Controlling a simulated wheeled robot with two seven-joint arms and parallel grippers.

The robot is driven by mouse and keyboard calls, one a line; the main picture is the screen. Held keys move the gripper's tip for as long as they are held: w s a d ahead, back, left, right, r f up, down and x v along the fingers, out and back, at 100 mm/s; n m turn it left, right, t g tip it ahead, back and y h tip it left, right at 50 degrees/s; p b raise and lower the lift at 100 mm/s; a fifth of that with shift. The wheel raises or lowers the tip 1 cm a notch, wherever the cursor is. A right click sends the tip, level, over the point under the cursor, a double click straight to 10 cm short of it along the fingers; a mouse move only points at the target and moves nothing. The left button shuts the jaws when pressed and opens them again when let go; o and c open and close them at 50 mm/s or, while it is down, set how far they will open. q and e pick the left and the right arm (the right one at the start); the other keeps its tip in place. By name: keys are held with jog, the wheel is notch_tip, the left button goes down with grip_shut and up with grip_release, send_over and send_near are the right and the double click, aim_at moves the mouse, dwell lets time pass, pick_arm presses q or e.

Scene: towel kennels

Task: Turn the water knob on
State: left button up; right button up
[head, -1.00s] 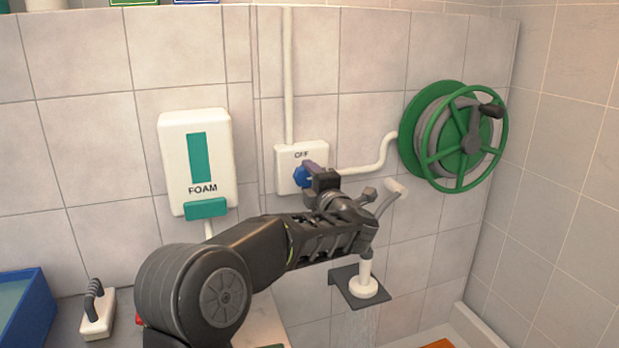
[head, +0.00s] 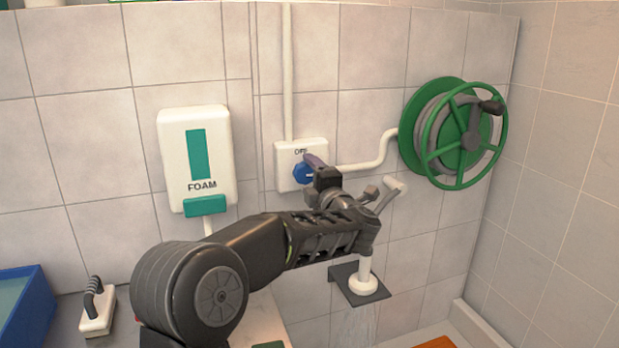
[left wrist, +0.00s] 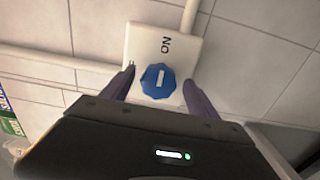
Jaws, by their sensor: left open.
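The water knob (head: 303,174) is a blue knob on a white wall box (head: 288,152), with OFF lettered above it in the head view. In the left wrist view the knob (left wrist: 158,81) carries a white mark that points roughly toward the ON lettering (left wrist: 166,45). My left gripper (head: 313,165) is at the box, close to the knob. In the left wrist view its two fingers stand apart, one on each side of the knob, with gaps visible. Part of the knob is hidden behind the gripper in the head view. My right gripper is not in view.
A white pipe leads from the box to a green hose reel (head: 455,134). A FOAM dispenser (head: 196,160) hangs left of the box. A white nozzle (head: 364,284) sits in a dark bracket below my arm, with faint water streaks under it. A brush (head: 98,308) lies lower left.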

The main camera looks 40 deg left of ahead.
pick_arm(q)
jog(key=b+v, duration=0.1)
jog(key=v, duration=0.6)
dwell(0.4)
